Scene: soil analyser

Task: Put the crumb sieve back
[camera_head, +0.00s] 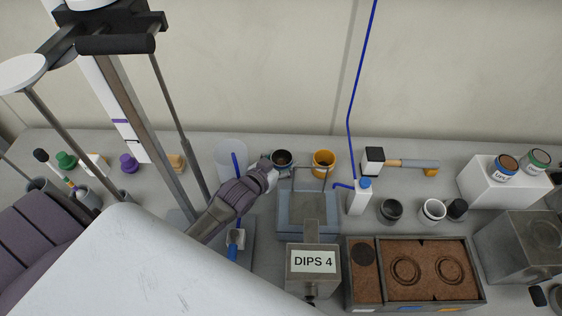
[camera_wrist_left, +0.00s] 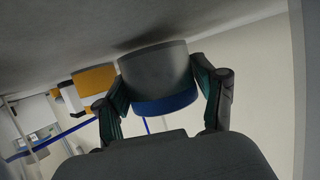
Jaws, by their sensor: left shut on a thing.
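My left gripper (camera_head: 270,172) is shut on a short grey cylinder with a blue band, which I take to be the crumb sieve (camera_head: 282,157). It stands at the back of the bench, and its dark inside shows in the head view. In the left wrist view the grey wall and blue band of the sieve (camera_wrist_left: 158,78) sit between the two fingers (camera_wrist_left: 162,95). That view is upside down, and the sieve is close to the bench top; I cannot tell whether it touches. My right gripper is not in view.
An orange cup (camera_head: 323,158) stands just right of the sieve. A blue-grey tray (camera_head: 308,222) and a DIPS 4 box (camera_head: 313,277) are in front. A white bottle (camera_head: 360,197), dark cup (camera_head: 390,211) and soil box (camera_head: 410,303) are to the right. A tall stand (camera_head: 140,110) rises at left.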

